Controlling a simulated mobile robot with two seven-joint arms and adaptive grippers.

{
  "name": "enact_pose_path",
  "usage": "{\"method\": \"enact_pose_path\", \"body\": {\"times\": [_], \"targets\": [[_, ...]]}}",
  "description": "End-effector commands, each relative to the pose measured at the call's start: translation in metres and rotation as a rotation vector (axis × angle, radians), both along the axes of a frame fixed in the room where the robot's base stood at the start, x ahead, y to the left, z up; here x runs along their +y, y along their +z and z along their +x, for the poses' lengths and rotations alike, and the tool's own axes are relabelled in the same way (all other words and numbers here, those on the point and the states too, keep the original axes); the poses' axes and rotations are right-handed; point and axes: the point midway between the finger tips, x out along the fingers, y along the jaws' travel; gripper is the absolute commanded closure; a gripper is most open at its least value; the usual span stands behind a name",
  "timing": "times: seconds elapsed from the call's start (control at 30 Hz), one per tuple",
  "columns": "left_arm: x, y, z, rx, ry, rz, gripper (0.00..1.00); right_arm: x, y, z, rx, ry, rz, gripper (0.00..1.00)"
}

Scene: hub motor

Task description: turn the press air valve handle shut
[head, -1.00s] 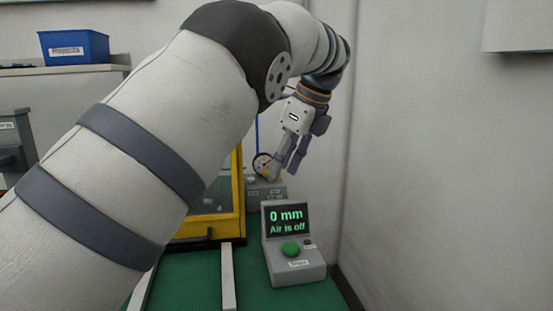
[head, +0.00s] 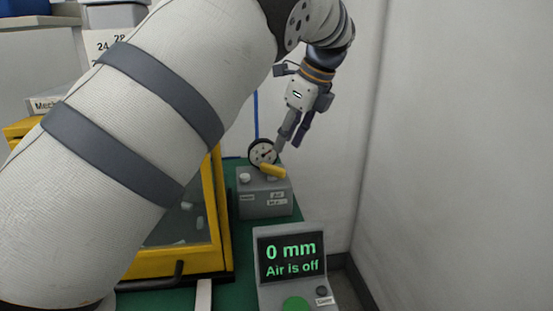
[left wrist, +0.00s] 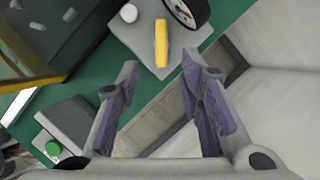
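The yellow valve handle (head: 272,171) sits on a grey valve box (head: 264,203), below a round pressure gauge (head: 263,152). In the left wrist view the handle (left wrist: 162,43) lies just beyond my fingertips, pointing up and down the picture. My left gripper (head: 293,133) is above and to the right of the handle in the head view. In the left wrist view its two purple-padded fingers (left wrist: 163,76) are spread with nothing between them, apart from the handle. A display (head: 290,254) reads "0 mm" and "Air is off". My right gripper is not in view.
The yellow-framed press guard (head: 222,213) stands left of the valve box. The display unit with its green button (head: 296,304) is in front. A white wall (head: 450,150) is close on the right. My left arm hides much of the left side.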

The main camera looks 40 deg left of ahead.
Motion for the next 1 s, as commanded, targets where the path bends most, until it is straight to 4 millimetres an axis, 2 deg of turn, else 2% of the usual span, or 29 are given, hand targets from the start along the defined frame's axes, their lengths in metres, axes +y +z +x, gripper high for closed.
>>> {"method": "enact_pose_path", "body": {"times": [0.13,0.3,0.43,0.67,0.8,0.83,1.0], "targets": [[0.015,-0.034,-0.003,0.001,0.001,0.000,0.66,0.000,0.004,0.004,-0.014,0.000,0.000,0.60],[0.026,-0.061,-0.004,-0.001,0.000,0.001,0.66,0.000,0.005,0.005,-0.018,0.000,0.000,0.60],[0.029,-0.069,-0.004,-0.001,0.001,0.000,0.66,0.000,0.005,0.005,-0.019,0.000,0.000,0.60],[0.029,-0.070,-0.004,-0.002,0.000,0.000,0.66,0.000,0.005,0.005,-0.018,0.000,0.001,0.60],[0.029,-0.070,-0.004,-0.002,0.000,0.000,0.98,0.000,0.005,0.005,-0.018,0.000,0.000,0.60],[0.029,-0.070,-0.004,-0.002,0.000,0.000,1.00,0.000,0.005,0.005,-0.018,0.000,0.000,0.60],[0.029,-0.070,-0.004,-0.001,0.001,0.000,1.00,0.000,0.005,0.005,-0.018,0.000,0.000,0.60]]}}
